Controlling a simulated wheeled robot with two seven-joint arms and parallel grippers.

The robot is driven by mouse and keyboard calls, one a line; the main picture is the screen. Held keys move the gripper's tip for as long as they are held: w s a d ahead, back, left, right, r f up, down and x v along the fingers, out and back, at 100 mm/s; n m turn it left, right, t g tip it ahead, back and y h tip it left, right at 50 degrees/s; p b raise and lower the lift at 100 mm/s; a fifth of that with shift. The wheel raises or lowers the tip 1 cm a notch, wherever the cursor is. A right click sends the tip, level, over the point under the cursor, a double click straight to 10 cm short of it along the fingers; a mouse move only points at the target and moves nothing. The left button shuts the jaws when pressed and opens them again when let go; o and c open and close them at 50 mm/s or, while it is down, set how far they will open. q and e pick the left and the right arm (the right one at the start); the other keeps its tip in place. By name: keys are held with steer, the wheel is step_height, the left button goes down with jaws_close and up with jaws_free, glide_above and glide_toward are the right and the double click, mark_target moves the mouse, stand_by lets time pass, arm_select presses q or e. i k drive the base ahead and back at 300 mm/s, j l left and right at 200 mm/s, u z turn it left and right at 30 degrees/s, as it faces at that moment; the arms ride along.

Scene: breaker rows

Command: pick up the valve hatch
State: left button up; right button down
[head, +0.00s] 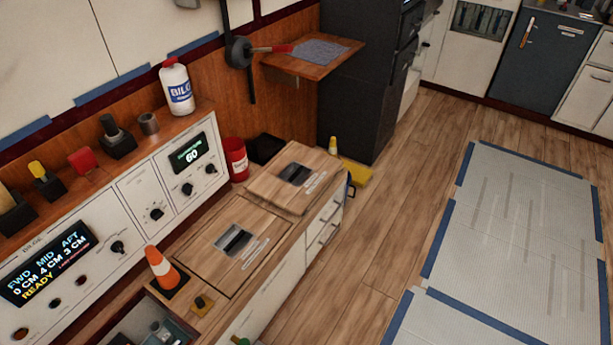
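Two wooden hatch panels lie on the counter along the wall in the head view. The nearer hatch (207,232) lies flat, with a dark recessed handle and a pale label on it. The farther hatch (274,186) has a similar handle and label and sits slightly askew, its near edge looking raised above the counter. The labels are too small to read, so I cannot tell which one is the valve hatch. Neither of my grippers is in view.
An orange cone (162,267) stands close left of the nearer hatch, with an open compartment (143,318) below it. A control panel (95,250) lines the wall. Wooden floor (372,255) is clear right of the counter.

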mark_target(293, 178)
steer(key=l+u, duration=0.1)
steer(key=u, duration=0.9)
steer(key=l+u, duration=0.4)
steer(key=l, duration=0.15)
steer(key=l+u, duration=0.35)
steer(key=l, duration=0.2)
steer(key=k+l+u, duration=0.1)
steer(key=l+u, duration=0.3)
steer(key=k+l, duration=0.1)
steer(key=l, duration=0.25)
steer(key=k+l, duration=0.15)
steer(key=l, duration=0.25)
steer(key=k+l, duration=0.1)
steer(key=l, duration=0.25)
steer(key=k+l+u, duration=0.1)
steer(key=l, duration=0.25)
steer(key=k+l, duration=0.15)
steer(key=l, duration=0.25)
